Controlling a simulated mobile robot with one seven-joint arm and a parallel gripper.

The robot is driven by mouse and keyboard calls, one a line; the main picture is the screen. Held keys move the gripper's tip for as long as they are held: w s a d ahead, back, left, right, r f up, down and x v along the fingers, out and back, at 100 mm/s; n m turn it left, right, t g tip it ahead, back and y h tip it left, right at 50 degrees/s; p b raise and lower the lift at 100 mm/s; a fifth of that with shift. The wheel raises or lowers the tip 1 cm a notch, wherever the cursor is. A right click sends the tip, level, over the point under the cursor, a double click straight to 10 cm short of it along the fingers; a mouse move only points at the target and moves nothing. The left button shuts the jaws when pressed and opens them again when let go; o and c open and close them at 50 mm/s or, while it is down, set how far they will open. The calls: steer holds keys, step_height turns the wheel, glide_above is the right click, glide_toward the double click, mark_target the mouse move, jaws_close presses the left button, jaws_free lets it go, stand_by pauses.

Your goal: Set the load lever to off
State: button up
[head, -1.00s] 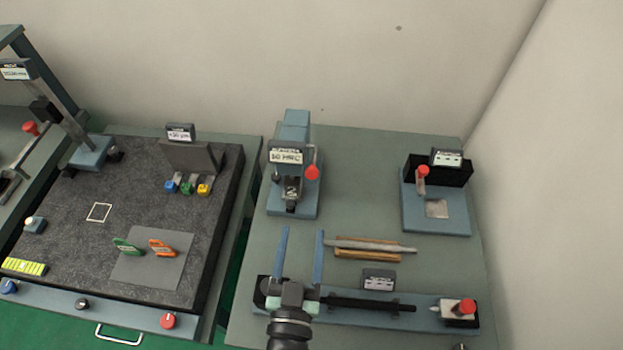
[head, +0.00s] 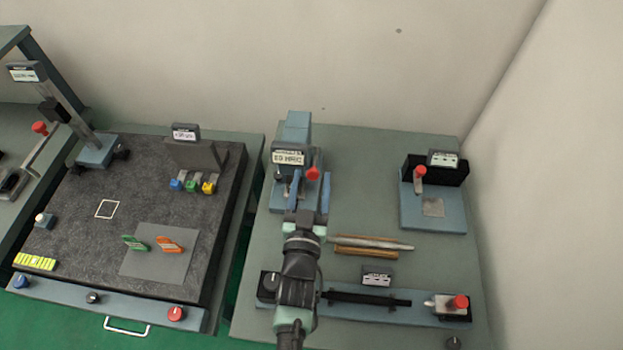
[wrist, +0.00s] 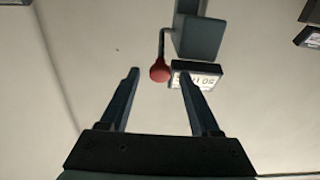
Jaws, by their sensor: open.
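The load lever is a grey bar with a red ball knob (head: 313,173) on the right side of the blue hardness tester (head: 297,127). A display reading about 60 HRC (head: 288,157) is on the tester's front. My gripper (head: 310,177) is open, with its blue fingers pointing at the tester. In the wrist view the red knob (wrist: 160,72) appears between the two fingertips (wrist: 159,73), with space on both sides. I see no contact, and the exact depth is unclear. My gripper hides the lower part of the tester in the head view.
A second device with a red-knobbed lever (head: 420,175) stands at the right. Rods (head: 370,244) and a long blue fixture (head: 400,312) lie nearer. A dark stone plate (head: 75,220) with small parts is on the left. Bare bench separates the two devices.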

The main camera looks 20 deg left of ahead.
jaws_close()
stand_by(0.4)
stand_by(1.1)
